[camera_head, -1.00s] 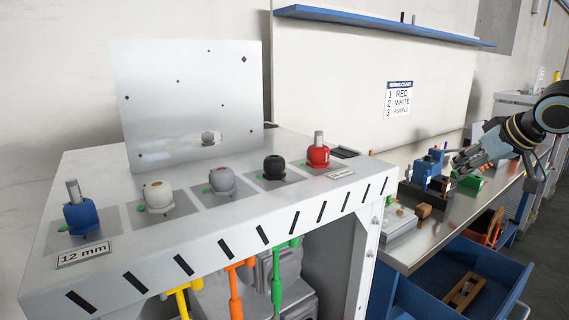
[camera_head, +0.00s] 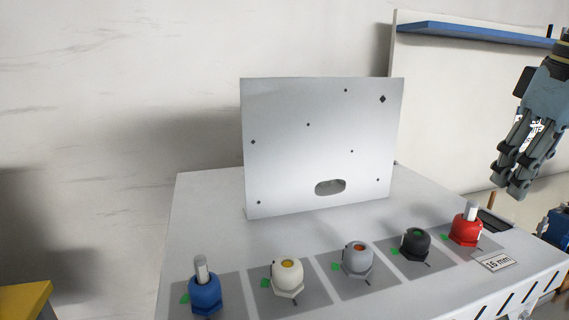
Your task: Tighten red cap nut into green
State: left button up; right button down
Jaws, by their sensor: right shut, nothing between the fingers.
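The red cap nut (camera_head: 466,232) sits at the right end of a row of cap nuts on the white bench top. A pale grey pin stands up out of its top. My right gripper (camera_head: 509,187) is at the right edge of the view, fingers pointing down, shut and empty. In the picture it is above and to the right of the red cap nut, apart from it. My left gripper is not in view.
Blue (camera_head: 206,295), white (camera_head: 287,280), grey (camera_head: 358,262) and black (camera_head: 415,246) cap nuts stand left of the red one. An upright metal plate (camera_head: 320,140) stands behind them. A "15 mm" label (camera_head: 498,262) lies at the front right.

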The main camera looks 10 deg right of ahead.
aim_at(467, 225)
jog(key=b+x, duration=0.2)
jog(key=x, duration=0.1)
jog(key=s+b+x, duration=0.1)
jog(key=b+x, duration=0.2)
jog(key=shift+s+d+f+b, duration=0.1)
jog(key=shift+s+f+b, duration=0.15)
jog(key=shift+b, duration=0.05)
jog(key=shift+f, duration=0.2)
jog(key=shift+s, duration=0.15)
jog(key=shift+w, duration=0.3)
